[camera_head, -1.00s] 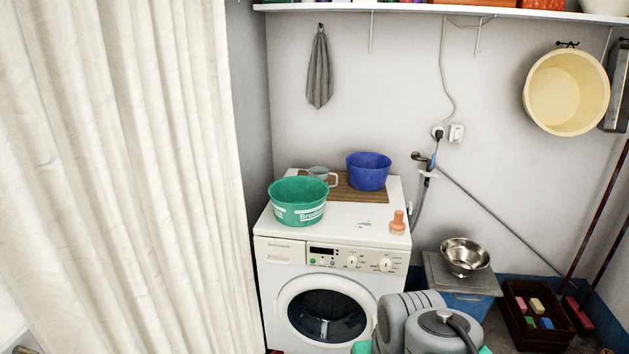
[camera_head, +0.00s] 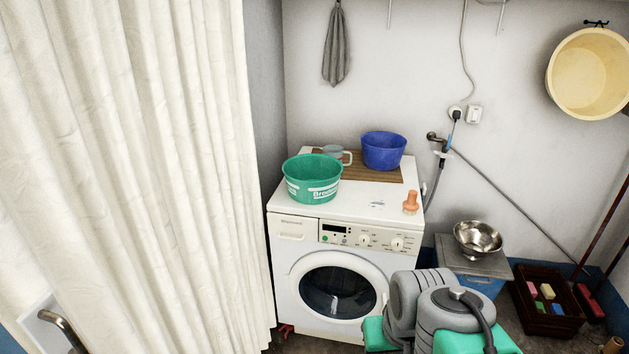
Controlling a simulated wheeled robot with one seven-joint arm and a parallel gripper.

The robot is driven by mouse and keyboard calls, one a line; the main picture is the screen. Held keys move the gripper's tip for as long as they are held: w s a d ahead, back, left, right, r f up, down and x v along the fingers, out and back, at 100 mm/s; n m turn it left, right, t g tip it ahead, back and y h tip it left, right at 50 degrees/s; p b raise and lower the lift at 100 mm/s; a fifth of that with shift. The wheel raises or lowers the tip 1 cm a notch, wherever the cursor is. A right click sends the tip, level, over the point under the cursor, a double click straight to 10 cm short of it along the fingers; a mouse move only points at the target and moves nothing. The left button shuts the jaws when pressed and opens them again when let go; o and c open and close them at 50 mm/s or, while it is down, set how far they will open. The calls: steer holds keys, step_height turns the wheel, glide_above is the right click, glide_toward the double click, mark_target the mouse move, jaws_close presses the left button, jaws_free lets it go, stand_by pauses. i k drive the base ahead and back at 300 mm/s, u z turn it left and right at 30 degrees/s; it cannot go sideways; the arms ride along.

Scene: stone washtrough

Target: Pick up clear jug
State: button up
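The clear jug (camera_head: 336,153) stands on a wooden board (camera_head: 373,172) at the back of the washing machine top, its handle to the right. The green basin (camera_head: 312,180) in front of it hides its lower part. A blue bowl (camera_head: 383,151) stands to its right on the board. My folded arm shows at the bottom right, well in front of and below the machine top. My gripper cannot be made out in this view.
The washing machine (camera_head: 340,283) has an orange brush (camera_head: 411,203) on its right front edge. A white curtain (camera_head: 130,170) fills the left. A steel bowl (camera_head: 478,238) and a dark crate (camera_head: 548,325) stand to the right. The machine's front top is mostly clear.

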mark_target(335, 151)
steer(key=u, duration=0.5)
steer(key=i, duration=1.4)
steer(key=z, duration=0.6)
steer(key=i, duration=0.8)
